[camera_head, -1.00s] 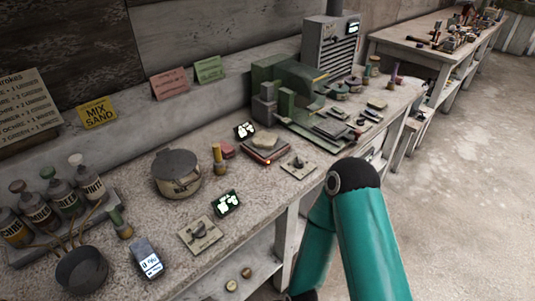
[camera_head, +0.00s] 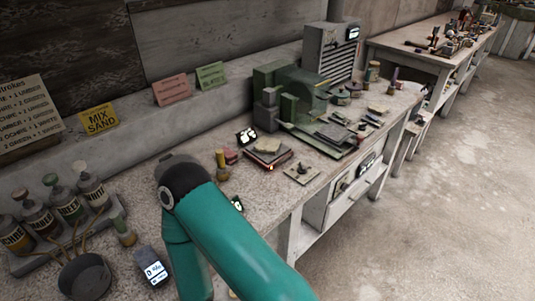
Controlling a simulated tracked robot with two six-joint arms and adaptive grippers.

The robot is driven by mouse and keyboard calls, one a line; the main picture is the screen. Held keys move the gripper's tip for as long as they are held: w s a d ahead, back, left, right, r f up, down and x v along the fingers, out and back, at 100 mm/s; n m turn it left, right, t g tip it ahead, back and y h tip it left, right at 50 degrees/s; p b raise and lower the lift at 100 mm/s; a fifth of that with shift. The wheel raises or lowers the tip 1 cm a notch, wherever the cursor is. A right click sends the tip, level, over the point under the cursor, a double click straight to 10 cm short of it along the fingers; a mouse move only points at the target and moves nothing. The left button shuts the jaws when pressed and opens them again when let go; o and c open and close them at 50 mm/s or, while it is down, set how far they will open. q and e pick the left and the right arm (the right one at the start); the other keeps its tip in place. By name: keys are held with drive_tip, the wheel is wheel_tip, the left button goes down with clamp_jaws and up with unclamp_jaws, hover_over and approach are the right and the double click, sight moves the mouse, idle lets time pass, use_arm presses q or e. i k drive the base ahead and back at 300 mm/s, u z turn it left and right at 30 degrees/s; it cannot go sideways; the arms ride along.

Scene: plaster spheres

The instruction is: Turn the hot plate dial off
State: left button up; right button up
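A dark hot plate (camera_head: 283,164) with an orange-red glow at its front edge sits mid-bench, with a pale lump (camera_head: 267,145) on it. A small pale square plate with a dark dial (camera_head: 301,171) lies to its right, near the bench's front edge. I cannot read the dial's setting. One of my teal arms crosses the lower middle, its dark rounded joint over the left part of the bench. Neither gripper is in view.
Several labelled bottles (camera_head: 67,204), a dark pan (camera_head: 85,277) and a small display (camera_head: 155,273) stand at the left. Green machinery (camera_head: 300,92) stands behind and right of the hot plate. The floor at right is clear.

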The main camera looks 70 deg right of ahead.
sight(302, 169)
drive_tip(key=k, duration=1.6)
drive_tip(key=z, duration=0.8)
drive_tip(key=i, duration=0.95)
drive_tip(key=z, duration=0.15)
